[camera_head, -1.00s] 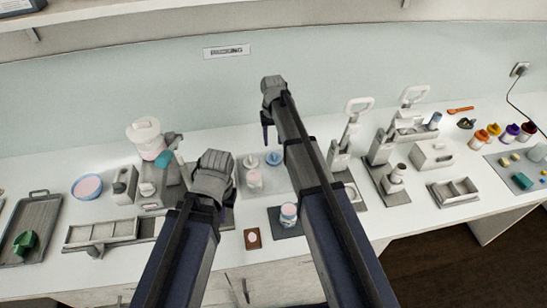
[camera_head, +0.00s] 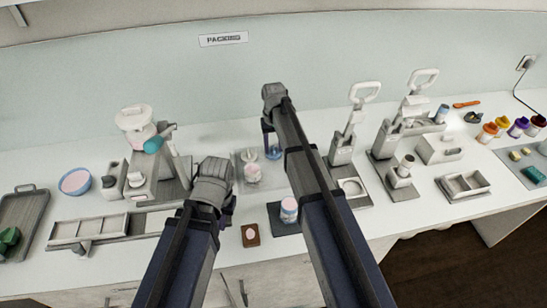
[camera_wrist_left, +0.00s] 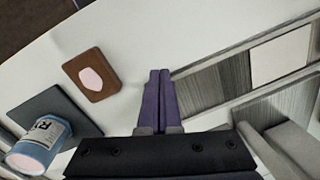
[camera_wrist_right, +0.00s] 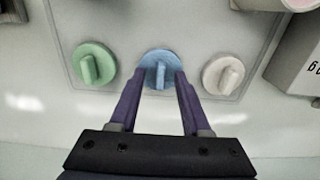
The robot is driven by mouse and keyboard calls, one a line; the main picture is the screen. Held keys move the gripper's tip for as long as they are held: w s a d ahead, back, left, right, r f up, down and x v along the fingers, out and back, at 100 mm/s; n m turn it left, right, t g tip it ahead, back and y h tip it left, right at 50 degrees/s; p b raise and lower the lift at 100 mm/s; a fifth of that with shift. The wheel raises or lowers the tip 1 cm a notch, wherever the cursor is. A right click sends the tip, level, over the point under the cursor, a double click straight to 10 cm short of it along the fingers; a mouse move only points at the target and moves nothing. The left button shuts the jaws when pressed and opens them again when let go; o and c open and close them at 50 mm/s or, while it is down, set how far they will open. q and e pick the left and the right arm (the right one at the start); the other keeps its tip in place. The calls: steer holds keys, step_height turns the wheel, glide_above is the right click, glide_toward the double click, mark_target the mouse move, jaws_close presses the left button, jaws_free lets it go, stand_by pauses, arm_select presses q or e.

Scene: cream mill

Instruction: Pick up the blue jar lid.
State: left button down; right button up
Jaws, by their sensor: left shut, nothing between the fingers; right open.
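The blue jar lid (camera_wrist_right: 160,68) is a round disc with an upright ridge grip, lying on a pale mat. In the right wrist view it sits between a green lid (camera_wrist_right: 94,66) and a white lid (camera_wrist_right: 223,74). My right gripper (camera_wrist_right: 158,84) is open, its purple fingertips on either side of the blue lid; I cannot tell if they touch it. In the head view the blue lid (camera_head: 274,154) shows just below my right gripper (camera_head: 268,135), partly hidden by it. My left gripper (camera_wrist_left: 158,75) is shut and empty above the counter.
A jar with a blue band (camera_head: 289,209) stands on a dark mat, with a brown block (camera_head: 250,235) beside it. A divided tray (camera_head: 90,232) lies at left. Lever presses (camera_head: 342,148) stand right of my right arm.

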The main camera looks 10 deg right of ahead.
steer(key=shift+c, duration=0.3)
jaws_close()
stand_by(0.4)
